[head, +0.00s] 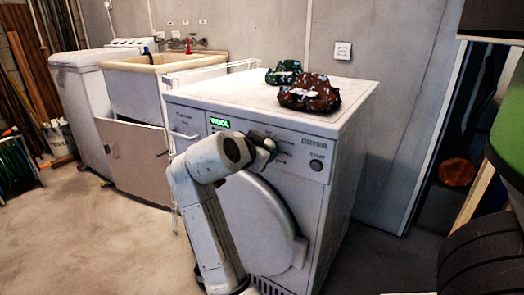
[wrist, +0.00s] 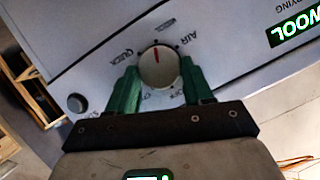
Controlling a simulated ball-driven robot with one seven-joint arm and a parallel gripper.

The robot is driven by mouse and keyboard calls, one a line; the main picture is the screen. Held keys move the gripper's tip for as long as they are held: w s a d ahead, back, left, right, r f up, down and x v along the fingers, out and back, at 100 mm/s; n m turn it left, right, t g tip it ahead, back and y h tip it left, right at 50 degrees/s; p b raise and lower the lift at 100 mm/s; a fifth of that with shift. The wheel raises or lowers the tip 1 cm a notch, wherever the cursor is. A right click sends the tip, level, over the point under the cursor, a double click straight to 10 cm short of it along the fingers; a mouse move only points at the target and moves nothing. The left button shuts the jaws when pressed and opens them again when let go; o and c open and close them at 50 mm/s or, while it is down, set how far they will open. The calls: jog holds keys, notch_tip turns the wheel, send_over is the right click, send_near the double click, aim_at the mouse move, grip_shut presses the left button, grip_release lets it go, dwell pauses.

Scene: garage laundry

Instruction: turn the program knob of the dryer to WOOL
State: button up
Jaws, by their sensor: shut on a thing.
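The white dryer (head: 300,150) stands in the middle of the head view, its round door below the control panel. A green-lit display (head: 220,122) on the panel reads WOOL. It also shows at the upper right of the wrist view (wrist: 293,27). The program knob (wrist: 158,70) is round and pale with a red pointer line, which points up in the wrist view, between QUICK and AIR, near a small label I cannot read. My gripper (wrist: 160,75) is shut on the knob, one green finger on each side. In the head view my arm mostly hides the knob.
A round START button (head: 316,165) sits at the panel's right. Two patterned bundles, green (head: 284,72) and dark red (head: 309,93), lie on the dryer top. A sink cabinet (head: 140,155) stands left. A large tire (head: 485,255) is at the right. Floor at front left is clear.

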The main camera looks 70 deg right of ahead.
jog(key=shift+f, duration=0.2)
jog(key=o, duration=1)
jog(key=shift+d+r, duration=0.1)
jog(key=shift+o, duration=0.2)
jog(key=shift+r, duration=0.1)
jog(key=s+p+v, duration=0.1)
jog(key=p+v, duration=0.2)
jog(key=v, duration=0.7)
jog(key=shift+w+a, duration=0.4)
jog(key=shift+w, duration=0.15)
jog(key=shift+r, duration=0.1)
